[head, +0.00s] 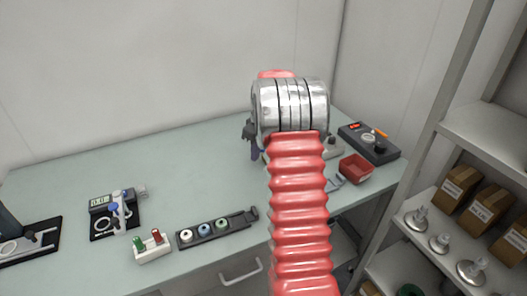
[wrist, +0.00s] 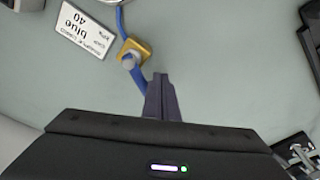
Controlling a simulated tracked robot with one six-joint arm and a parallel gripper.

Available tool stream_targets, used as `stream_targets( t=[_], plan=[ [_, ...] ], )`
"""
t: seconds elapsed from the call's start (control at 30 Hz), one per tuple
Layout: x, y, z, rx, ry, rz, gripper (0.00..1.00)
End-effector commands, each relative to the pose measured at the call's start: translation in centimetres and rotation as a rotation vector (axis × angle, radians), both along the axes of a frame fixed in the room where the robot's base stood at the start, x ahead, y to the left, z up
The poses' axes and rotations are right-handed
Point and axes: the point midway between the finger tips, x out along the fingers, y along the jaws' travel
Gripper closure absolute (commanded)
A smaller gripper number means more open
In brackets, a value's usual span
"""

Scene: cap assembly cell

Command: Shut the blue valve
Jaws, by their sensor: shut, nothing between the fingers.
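The blue valve (wrist: 134,49) shows in the wrist view as a square brass-coloured body with a round grey top. A blue tube or lever runs from it toward the top edge, and another blue piece runs down toward my fingers. A white label reading "blue 40" (wrist: 87,27) lies to its left. My gripper (wrist: 163,76) is shut and empty. Its dark fingertips are just below and right of the valve, close to the lower blue piece; I cannot tell if they touch. In the head view my arm hides the valve.
In the head view, a black device (head: 370,143) and a red bin (head: 355,168) stand right of my arm. A washer rack (head: 216,231), a white peg holder (head: 152,247) and a black meter (head: 115,213) stand left. The bench's back left is clear. Shelves (head: 440,190) flank the right.

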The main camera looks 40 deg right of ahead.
Motion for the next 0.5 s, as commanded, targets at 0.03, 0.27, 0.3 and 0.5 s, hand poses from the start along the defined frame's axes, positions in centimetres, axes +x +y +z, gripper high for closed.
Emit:
stream_targets(
  t=[0.03,0.27,0.3,0.5],
  plan=[
    [0.0,0.01,0.01,0.0,0.0,0.0,1.0],
    [0.41,-0.18,-0.02,0.0,0.0,0.0,1.0],
    [0.55,-0.24,-0.01,0.0,0.0,0.001,1.0],
    [0.93,-0.4,-0.04,0.001,0.001,0.001,1.0]
  ],
)
